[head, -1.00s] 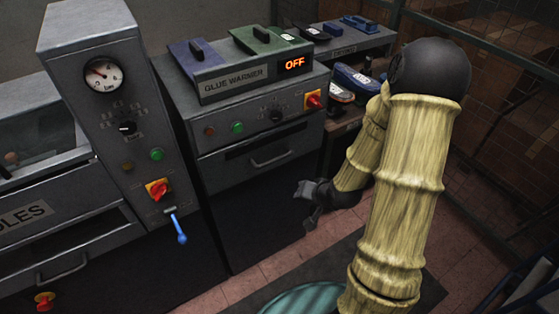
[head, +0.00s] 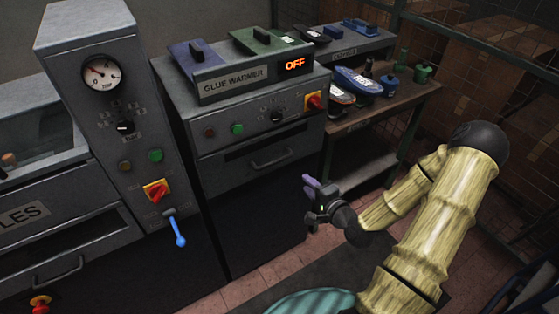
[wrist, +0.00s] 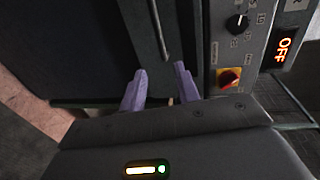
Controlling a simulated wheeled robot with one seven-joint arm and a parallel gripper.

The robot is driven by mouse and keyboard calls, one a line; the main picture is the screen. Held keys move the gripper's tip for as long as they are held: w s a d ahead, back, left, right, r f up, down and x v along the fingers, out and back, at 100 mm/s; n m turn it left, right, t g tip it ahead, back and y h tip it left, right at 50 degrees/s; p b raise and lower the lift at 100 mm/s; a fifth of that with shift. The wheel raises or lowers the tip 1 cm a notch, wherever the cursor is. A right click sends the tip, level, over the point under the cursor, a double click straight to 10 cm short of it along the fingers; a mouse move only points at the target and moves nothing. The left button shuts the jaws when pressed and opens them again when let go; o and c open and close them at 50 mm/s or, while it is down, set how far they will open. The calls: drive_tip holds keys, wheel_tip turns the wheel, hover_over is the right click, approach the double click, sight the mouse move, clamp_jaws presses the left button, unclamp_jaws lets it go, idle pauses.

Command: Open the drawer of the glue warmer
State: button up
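The glue warmer (head: 255,115) is a dark grey cabinet with a nameplate and an orange "OFF" display (head: 295,65). Its drawer (head: 235,167) is shut, flush with the front, and has a bar handle (head: 270,160). My gripper (head: 310,203) is in front of the cabinet, low and to the right of the handle, apart from it. In the wrist view its two purple fingers (wrist: 160,85) are spread with nothing between them. The handle (wrist: 158,28) shows beyond the fingertips there, running up and down the picture.
A press with a gauge (head: 102,73) and a blue-handled lever (head: 176,230) stands at the left. A red-and-yellow switch (head: 314,101) sits above the drawer's right end. A bench (head: 400,105) with shoes and pots is at the right. The floor before the warmer is free.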

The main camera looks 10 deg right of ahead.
sight(281, 161)
drive_tip(key=p+x, duration=0.2)
drive_tip(key=x, duration=1.5)
drive_tip(key=shift+w+a+p, duration=0.1)
drive_tip(key=shift+w+p, duration=0.05)
drive_tip(key=shift+p, duration=0.15)
drive_tip(key=shift+c, duration=1.1)
drive_tip(key=shift+s, duration=0.2)
clamp_jaws()
